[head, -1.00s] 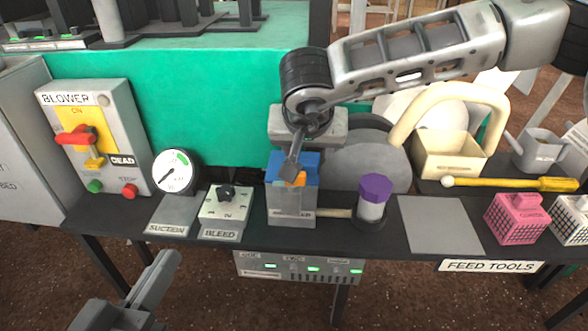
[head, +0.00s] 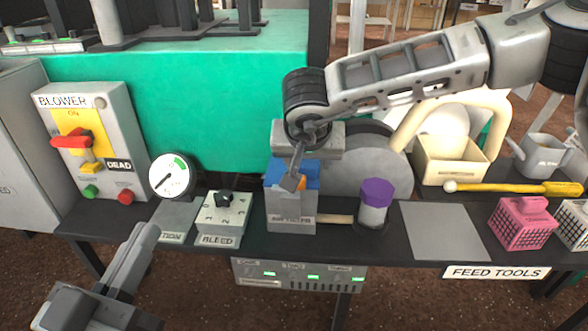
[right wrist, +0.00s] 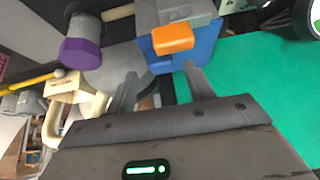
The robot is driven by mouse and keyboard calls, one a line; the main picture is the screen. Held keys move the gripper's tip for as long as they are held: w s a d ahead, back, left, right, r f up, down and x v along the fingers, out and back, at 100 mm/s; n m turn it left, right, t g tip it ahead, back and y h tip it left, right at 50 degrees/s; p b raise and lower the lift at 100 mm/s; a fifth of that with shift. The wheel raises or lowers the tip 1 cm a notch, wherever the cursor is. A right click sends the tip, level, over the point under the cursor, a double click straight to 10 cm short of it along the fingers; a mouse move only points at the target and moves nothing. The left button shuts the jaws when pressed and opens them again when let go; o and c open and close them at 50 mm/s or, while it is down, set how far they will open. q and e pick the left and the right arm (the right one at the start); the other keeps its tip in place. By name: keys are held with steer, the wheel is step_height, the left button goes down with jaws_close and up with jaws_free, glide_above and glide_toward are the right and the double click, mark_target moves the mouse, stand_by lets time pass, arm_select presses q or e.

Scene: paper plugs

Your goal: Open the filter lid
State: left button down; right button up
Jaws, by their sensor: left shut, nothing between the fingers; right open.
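The filter is a grey box (head: 291,217) with a blue lid (head: 282,170) on top and an orange tab on its front edge. The lid looks closed. In the right wrist view the orange tab (right wrist: 172,39) and the blue lid (right wrist: 207,42) lie just beyond my fingers. My left gripper (head: 149,230) is shut and empty in front of the gauge and bleed box.
A purple-capped jar (head: 375,202) stands right of the filter, joined by a short pipe. A bleed knob box (head: 221,218) and a suction gauge (head: 172,176) are at left. A cream basket (head: 450,163) and yellow tool (head: 520,188) are at right. A grey plate (head: 443,230) is bare.

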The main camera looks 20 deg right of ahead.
mark_target(308, 168)
steer(key=shift+b+x, duration=0.55)
steer(key=shift+x, duration=0.6)
steer(key=shift+w+d+f+b, duration=0.15)
steer(key=shift+w+f+b, duration=0.15)
steer(key=shift+f, duration=0.3)
steer(key=shift+f, duration=0.1)
steer(key=c, duration=0.8)
steer(key=shift+o, duration=0.2)
